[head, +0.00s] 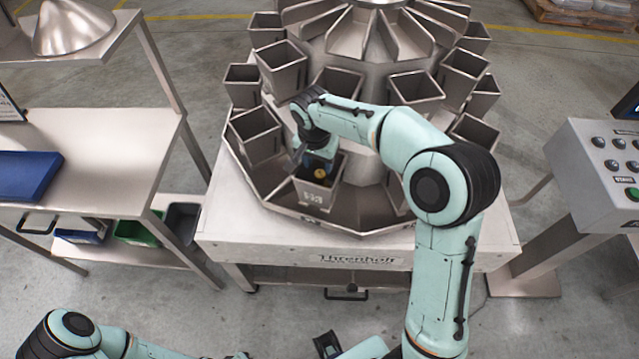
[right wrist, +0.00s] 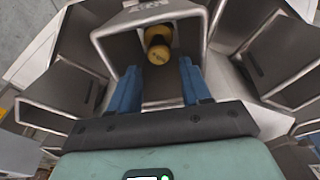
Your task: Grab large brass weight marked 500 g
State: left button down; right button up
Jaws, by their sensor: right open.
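A brass weight (head: 320,174) with a dark band sits inside a steel bucket (head: 314,197) at the front of the round weigher. It also shows in the right wrist view (right wrist: 158,54), against the bucket's inner wall. My right gripper (head: 318,160) is over the bucket's mouth, pointing down. In the right wrist view its two blue fingers (right wrist: 160,76) are apart, with the weight just beyond the gap between their tips. The gripper is open and empty. No marking can be read on the weight.
Other steel buckets (head: 258,135) ring the weigher closely on both sides. A steel bench (head: 110,135) with a blue item (head: 28,172) stands at the left. A control box (head: 605,165) with buttons stands at the right.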

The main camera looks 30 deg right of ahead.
aim_at(320, 173)
jog(key=shift+w+d+f, duration=0.1)
jog(key=shift+w+f, duration=0.1)
jog(key=shift+f, duration=0.7)
jog(key=shift+d+f, duration=0.15)
jog(key=shift+f, duration=1.2)
jog(key=shift+d+f, duration=0.1)
jog(key=shift+f, duration=1.2)
jog(key=shift+w+r, duration=0.1)
grip_shut()
